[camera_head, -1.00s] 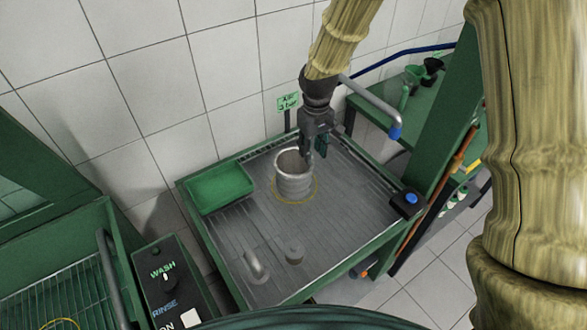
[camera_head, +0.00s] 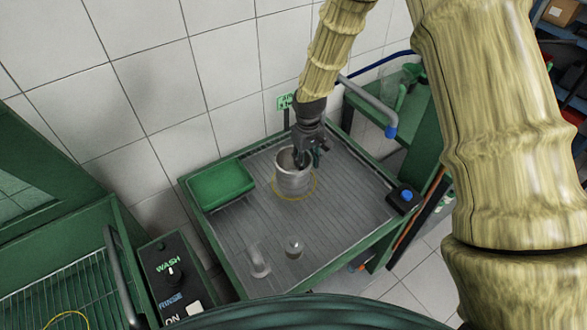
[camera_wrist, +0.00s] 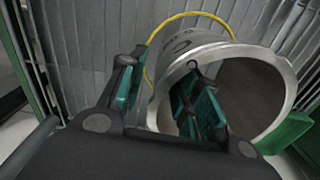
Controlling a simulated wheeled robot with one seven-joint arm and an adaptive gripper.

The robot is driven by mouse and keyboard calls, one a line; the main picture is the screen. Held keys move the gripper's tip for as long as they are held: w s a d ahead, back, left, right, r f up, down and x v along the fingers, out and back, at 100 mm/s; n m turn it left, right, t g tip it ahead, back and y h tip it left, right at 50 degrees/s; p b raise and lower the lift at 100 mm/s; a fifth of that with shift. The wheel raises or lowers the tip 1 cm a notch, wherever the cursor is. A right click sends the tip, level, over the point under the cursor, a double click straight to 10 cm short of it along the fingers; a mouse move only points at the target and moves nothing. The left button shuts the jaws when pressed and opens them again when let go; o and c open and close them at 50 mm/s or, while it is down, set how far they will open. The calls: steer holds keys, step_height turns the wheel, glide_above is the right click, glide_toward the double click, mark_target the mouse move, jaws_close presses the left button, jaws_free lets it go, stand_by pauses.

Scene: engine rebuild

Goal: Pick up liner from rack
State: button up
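The liner (camera_head: 292,180), a silver-grey open cylinder, stands upright on the grooved grey rack surface (camera_head: 340,200), inside a thin yellow ring mark. My gripper (camera_head: 303,158) is above its right rim in the head view. In the wrist view, my gripper (camera_wrist: 160,95) is open, with one finger inside the mouth of the liner (camera_wrist: 270,68) and the other outside its wall. The wall lies between the fingers, and I cannot tell whether either finger touches it.
A green tray (camera_head: 222,186) sits at the rack's left. A blue-button box (camera_head: 406,198) is at the right edge, and a pipe with a blue tip (camera_head: 372,104) hangs behind.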

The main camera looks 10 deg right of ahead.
steer(key=shift+s+d+r, duration=0.1)
steer(key=shift+s+r, duration=0.1)
steer(key=shift+s, duration=0.05)
steer(key=shift+c, duration=0.8)
steer(key=shift+s+r, duration=0.15)
steer(key=c, duration=0.4)
jaws_close()
steer(key=shift+w, duration=0.2)
